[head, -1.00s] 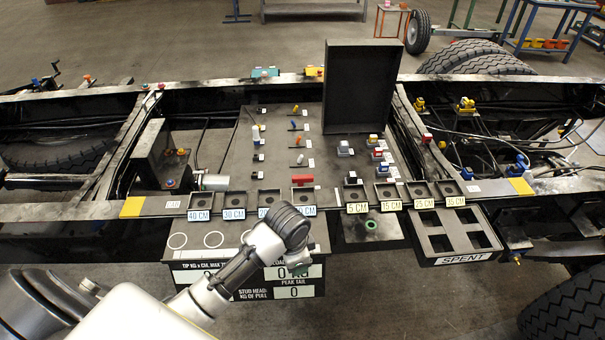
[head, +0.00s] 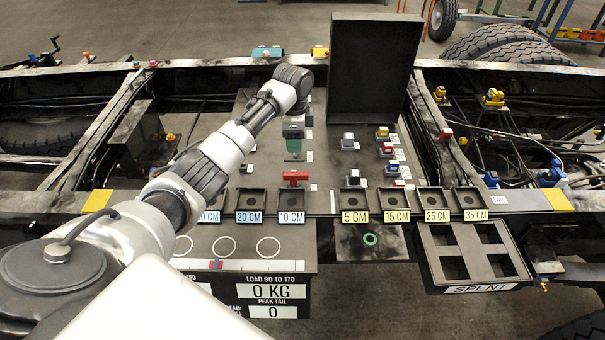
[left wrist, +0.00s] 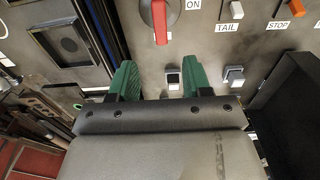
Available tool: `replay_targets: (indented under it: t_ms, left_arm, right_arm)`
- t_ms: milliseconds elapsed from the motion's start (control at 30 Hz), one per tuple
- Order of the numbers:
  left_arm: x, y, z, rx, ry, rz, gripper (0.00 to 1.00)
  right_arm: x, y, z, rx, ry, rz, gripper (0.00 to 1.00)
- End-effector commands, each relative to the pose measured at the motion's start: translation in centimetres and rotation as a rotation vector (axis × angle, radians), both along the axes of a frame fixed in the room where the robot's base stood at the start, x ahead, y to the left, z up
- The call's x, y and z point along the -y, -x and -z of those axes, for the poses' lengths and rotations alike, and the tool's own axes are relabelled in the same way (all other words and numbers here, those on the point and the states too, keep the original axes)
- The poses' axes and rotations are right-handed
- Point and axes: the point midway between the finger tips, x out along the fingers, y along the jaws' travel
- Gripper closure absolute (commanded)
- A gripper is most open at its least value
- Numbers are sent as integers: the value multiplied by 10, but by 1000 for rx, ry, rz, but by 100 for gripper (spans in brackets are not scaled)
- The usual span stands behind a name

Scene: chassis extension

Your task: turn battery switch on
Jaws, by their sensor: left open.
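The battery switch is a red handle (head: 295,177) at the front of the grey panel, just behind the 10 CM tray. My left gripper (head: 293,146) is over the panel, behind the switch in the head view. Its green fingers (left wrist: 159,72) are open and empty, with the lever beyond the gap between the tips, apart from them. My right gripper is not in view.
Beside the lever are a TAIL switch (left wrist: 236,10), a STOP switch (left wrist: 295,10) and a grey button (left wrist: 234,75). A tall black box (head: 371,75) stands to the right of the gripper. Labelled trays line the front rail, and a SPENT tray (head: 478,288) hangs at right.

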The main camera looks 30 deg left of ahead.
Motion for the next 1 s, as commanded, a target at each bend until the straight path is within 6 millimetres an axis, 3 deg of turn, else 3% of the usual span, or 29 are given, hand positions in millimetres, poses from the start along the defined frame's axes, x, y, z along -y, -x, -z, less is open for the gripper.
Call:
replay_targets:
  t_ms: [33, 167, 367, 700, 1000]
  left_arm:
    - [-1, 0, 13, 1, -1, -1, 51]
    - [-2, -1, 22, 1, 0, -1, 51]
    - [-1, 0, 37, -2, 1, -2, 51]
    - [-1, 1, 101, -3, 1, -2, 51]
    - [-1, 0, 128, 1, -1, -1, 51]
  right_arm:
    - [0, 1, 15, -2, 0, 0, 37]
    - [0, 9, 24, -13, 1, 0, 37]
    - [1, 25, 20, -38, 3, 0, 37]
    - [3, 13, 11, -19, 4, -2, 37]
    - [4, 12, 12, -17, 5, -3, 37]
